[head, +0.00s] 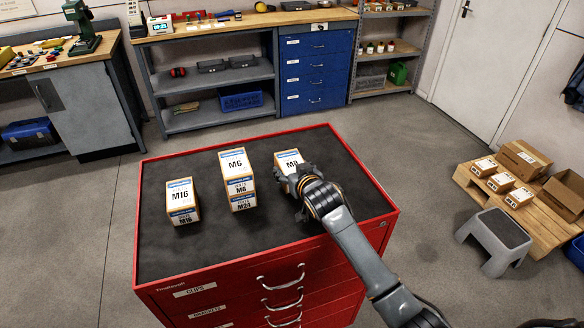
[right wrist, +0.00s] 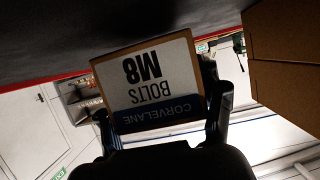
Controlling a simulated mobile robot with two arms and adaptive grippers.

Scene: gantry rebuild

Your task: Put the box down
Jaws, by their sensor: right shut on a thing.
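The white-labelled M8 bolts box (head: 286,161) is at the right of a row of boxes over the black mat top (head: 310,230) of a red drawer cabinet (head: 250,290). My right gripper (head: 303,181) is shut on this box and partly covers it. In the right wrist view, the M8 box (right wrist: 152,85) sits between the two fingers, its label upside down in the picture. The dark mat is close to the box there; I cannot tell whether they touch. My left gripper is not in view.
Bare mat lies in front of and right of the boxes. A grey step stool (head: 497,235) and a pallet (head: 530,222) with boxes stand at right.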

